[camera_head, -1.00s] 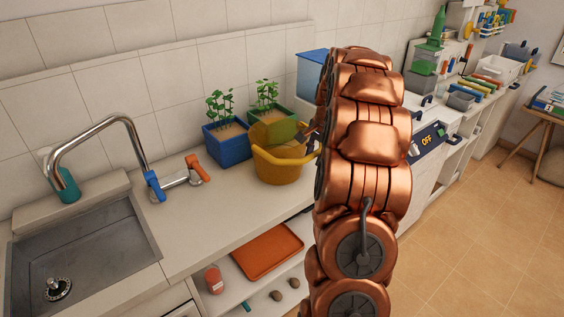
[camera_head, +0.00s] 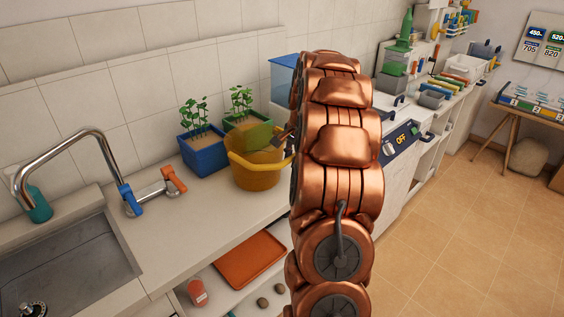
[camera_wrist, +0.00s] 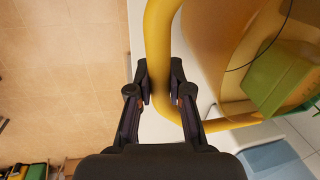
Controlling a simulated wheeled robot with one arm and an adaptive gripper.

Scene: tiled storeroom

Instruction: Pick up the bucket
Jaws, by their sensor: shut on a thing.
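The yellow bucket (camera_head: 255,176) is at the worktop near its front edge, in front of the planters, and looks upright. I cannot tell whether its base touches the worktop. My gripper (camera_wrist: 159,84) is shut on the bucket's thick yellow handle (camera_wrist: 160,40), which passes between the two dark fingers. In the head view my copper arm hides most of the gripper and the handle's right side. The bucket's wall fills the wrist view's upper right (camera_wrist: 215,35).
A blue planter (camera_head: 204,153) and a green planter (camera_head: 238,122) with seedlings stand close behind the bucket. A tap (camera_head: 95,145) and sink (camera_head: 75,265) are left. An orange tray (camera_head: 248,260) lies on the shelf below. Tiled floor (camera_head: 450,220) is open at right.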

